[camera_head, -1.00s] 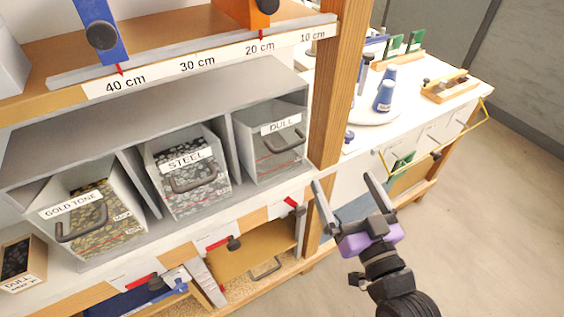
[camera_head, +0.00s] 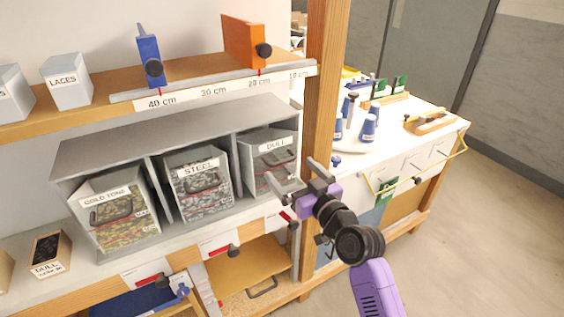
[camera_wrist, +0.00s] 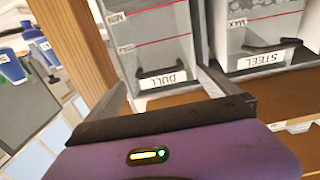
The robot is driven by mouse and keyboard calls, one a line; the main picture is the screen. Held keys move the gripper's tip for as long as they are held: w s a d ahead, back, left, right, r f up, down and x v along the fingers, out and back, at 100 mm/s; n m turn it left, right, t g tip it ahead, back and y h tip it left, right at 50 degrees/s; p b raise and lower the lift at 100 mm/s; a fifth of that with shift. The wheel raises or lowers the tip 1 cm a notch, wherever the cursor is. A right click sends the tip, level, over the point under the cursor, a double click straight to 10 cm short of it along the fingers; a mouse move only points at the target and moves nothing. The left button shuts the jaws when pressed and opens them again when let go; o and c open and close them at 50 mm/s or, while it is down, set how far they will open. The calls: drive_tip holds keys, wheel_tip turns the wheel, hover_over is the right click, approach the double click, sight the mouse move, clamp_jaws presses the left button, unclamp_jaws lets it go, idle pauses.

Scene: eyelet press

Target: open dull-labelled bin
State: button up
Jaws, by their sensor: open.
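The grey bin labelled DULL (camera_head: 258,162) sits in the right-hand compartment of the grey rack, with a dark handle (camera_head: 280,157) below its label. My gripper (camera_head: 289,168) is open and empty in front of this bin, its fingers pointing towards it and partly covering its lower right. In the wrist view the bin's clear front (camera_wrist: 160,48) appears upside down, with red lines and the DULL label (camera_wrist: 162,78) between my open fingers (camera_wrist: 163,76).
The STEEL bin (camera_head: 195,185) and GOLD TONE bin (camera_head: 120,222) sit to the left in the rack (camera_head: 105,155). A wooden post (camera_head: 322,100) stands close to the right of the DULL bin. A ruler shelf (camera_head: 205,88) runs above. Open floor lies to the right.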

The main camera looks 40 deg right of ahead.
sight(284, 162)
drive_tip(key=shift+p+x, duration=0.5)
drive_tip(key=shift+x, duration=2.15)
drive_tip(key=c, duration=2)
